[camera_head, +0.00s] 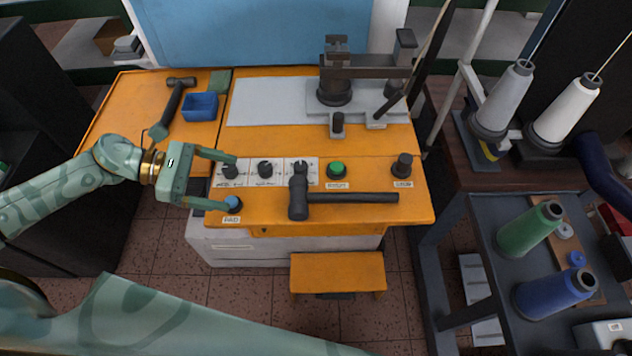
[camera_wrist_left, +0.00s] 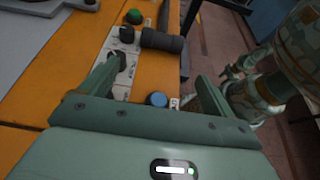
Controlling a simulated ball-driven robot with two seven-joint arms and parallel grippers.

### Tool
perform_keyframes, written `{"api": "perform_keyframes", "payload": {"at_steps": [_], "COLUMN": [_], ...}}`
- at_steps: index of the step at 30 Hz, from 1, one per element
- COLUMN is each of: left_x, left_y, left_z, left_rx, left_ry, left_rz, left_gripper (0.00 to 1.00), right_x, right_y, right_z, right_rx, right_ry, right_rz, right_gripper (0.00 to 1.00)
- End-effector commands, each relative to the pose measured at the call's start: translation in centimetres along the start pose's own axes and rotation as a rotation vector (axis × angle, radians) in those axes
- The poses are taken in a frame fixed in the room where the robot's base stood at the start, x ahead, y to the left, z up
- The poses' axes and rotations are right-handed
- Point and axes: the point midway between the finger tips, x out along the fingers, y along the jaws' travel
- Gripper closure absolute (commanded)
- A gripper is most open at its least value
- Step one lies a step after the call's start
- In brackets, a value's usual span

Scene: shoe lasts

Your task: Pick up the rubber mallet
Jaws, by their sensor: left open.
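A black mallet (camera_head: 299,194), which I take for the rubber mallet, lies on the orange bench top. Its thick head is at the left and its handle points right along the front edge. In the left wrist view its head (camera_wrist_left: 163,41) lies beyond the fingertips. My left gripper (camera_head: 230,181) is open and empty, left of the mallet head and apart from it, fingers pointing right. Its two fingers also show in the left wrist view (camera_wrist_left: 157,76). Patterned parts of my other arm show at the upper right of that view; its gripper is too unclear to read.
Behind the mallet stand black knobs (camera_head: 265,168) and a green button (camera_head: 337,168). A blue knob (camera_head: 233,203) is near the lower left finger. A second hammer (camera_head: 173,105) and a blue bin (camera_head: 200,107) lie at the back left. A metal press (camera_head: 335,91) stands behind.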

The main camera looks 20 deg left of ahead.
Motion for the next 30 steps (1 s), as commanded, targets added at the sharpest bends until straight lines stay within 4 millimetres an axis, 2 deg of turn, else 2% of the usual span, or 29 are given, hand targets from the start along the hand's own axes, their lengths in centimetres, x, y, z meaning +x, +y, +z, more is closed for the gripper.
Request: {"api": "perform_keyframes", "payload": {"at_steps": [7, 12, 18, 26, 30], "left_x": [6.0, 9.1, 10.8, 14.8, 15.4], "left_y": [0.0, 0.0, 0.0, -0.2, -0.1], "left_z": [0.2, 0.2, 0.2, 0.3, 0.3], "left_rx": [0.001, -0.002, -0.001, -0.003, -0.003], "left_ry": [-0.007, -0.005, -0.004, -0.004, -0.001], "left_rz": [0.0, 0.001, 0.001, 0.001, 0.002], "left_gripper": [0.11, 0.11, 0.11, 0.11, 0.11], "right_x": [-0.1, -0.2, -0.2, -0.5, -0.5], "right_y": [-0.7, -0.7, -0.6, -0.6, -0.6], "right_z": [1.9, 1.7, 0.8, 0.7, 0.8], "right_rx": [0.0, 0.0, 0.001, 0.001, 0.001], "right_ry": [-0.029, -0.026, -0.012, -0.01, -0.01], "right_rz": [-0.009, -0.009, -0.008, -0.008, -0.008], "right_gripper": [0.54, 0.54, 0.54, 0.54, 0.54]}}
